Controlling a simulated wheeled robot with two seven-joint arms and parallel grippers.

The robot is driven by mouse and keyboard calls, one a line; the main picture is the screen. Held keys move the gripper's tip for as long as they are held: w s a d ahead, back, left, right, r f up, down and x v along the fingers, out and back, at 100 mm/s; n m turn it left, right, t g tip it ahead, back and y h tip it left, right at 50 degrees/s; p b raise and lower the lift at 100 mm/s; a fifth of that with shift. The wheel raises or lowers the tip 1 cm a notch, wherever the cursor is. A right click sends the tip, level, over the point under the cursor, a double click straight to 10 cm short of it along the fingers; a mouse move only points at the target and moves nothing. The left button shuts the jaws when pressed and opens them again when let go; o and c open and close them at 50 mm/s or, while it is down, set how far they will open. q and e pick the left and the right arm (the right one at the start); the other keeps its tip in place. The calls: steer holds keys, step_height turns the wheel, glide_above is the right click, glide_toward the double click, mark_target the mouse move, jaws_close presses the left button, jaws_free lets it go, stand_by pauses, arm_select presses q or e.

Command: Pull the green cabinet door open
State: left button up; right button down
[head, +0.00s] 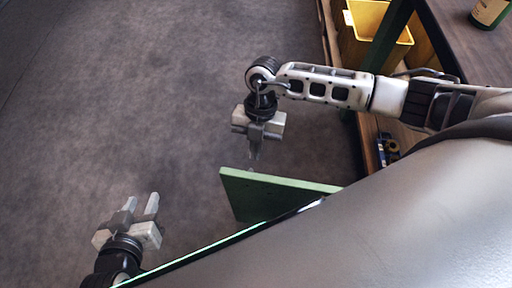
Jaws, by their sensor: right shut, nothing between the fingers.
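The green cabinet door (262,196) shows in the head view as a green panel at the middle, seen from above. It stands out at an angle from the cabinet's long green edge (215,246), so it is at least partly open. The grey surface and my own body hide its lower right part and the handle is not visible. My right gripper (255,154) is shut and empty, pointing down just beyond the door's free end; I cannot tell if it touches. My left gripper (141,202) is open and empty at the lower left, apart from the door.
A wooden shelf unit (458,40) stands at the upper right, with a yellow bin (378,24) in it and a green bottle (490,12) on top. The grey floor (140,90) at the left and middle is clear.

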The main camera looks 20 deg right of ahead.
steer(key=v, duration=1.5)
steer(key=shift+r, duration=0.15)
steer(key=shift+s+d, duration=0.15)
